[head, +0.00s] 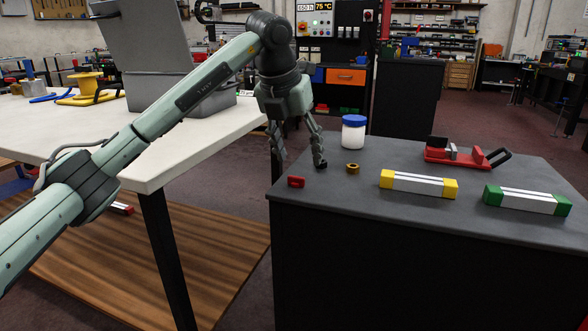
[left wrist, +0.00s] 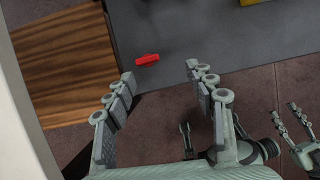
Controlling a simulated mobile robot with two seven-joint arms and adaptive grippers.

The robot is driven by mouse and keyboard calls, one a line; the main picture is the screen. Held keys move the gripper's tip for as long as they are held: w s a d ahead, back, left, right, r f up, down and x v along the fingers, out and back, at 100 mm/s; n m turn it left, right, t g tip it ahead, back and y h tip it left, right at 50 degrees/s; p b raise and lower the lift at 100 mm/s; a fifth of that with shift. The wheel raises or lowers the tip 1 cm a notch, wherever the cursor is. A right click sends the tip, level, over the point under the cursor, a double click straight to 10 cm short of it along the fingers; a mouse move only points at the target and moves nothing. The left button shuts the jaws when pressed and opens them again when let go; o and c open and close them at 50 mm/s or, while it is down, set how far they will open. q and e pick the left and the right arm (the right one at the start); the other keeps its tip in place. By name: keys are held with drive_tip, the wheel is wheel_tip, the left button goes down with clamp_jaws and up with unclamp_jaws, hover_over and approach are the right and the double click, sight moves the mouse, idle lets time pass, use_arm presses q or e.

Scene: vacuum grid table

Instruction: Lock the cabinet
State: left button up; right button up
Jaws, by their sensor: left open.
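A dark cabinet (head: 400,265) with a grey top stands at the front right in the head view. No door or lock shows on its visible faces. A small red piece (head: 296,182) lies near the top's left front edge; it also shows in the left wrist view (left wrist: 147,60). My left gripper (head: 300,158) is open and empty, pointing down above the left part of the top, close to the red piece. Its two fingers spread apart in the left wrist view (left wrist: 160,75), with the red piece beyond them. Another gripper, seemingly my right one (left wrist: 300,115), shows at the right edge there.
A blue-lidded jar (head: 353,132), a brass nut (head: 352,169), a yellow-ended bar (head: 418,184), a green-ended bar (head: 527,200) and a red clamp (head: 460,154) stand on the grey top. A white table (head: 190,135) with a grey box (head: 150,60) stands left.

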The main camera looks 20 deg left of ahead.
sight(296, 177)
use_arm(q)
drive_tip(key=shift+w+a+f+y, duration=0.1)
drive_tip(key=shift+w+a+y, duration=0.1)
drive_tip(key=shift+a, duration=0.25)
drive_tip(key=shift+w+a+f+y, duration=0.1)
drive_tip(key=shift+a+y, duration=0.1)
drive_tip(key=shift+a, duration=0.25)
drive_tip(key=x, duration=0.6)
drive_tip(key=shift+d+f, duration=0.15)
drive_tip(key=shift+f, duration=0.1)
use_arm(e)
drive_tip(key=shift+w+a+r+t+y, duration=0.2)
drive_tip(key=shift+a+r+t, duration=0.15)
drive_tip(key=shift+r, duration=0.25)
drive_tip(key=shift+w+a+r+t+y, duration=0.25)
drive_tip(key=shift+a+r, duration=0.2)
drive_tip(key=shift+r, duration=0.15)
use_arm(q)
drive_tip(key=c, duration=1.2)
drive_tip(key=shift+o, duration=0.2)
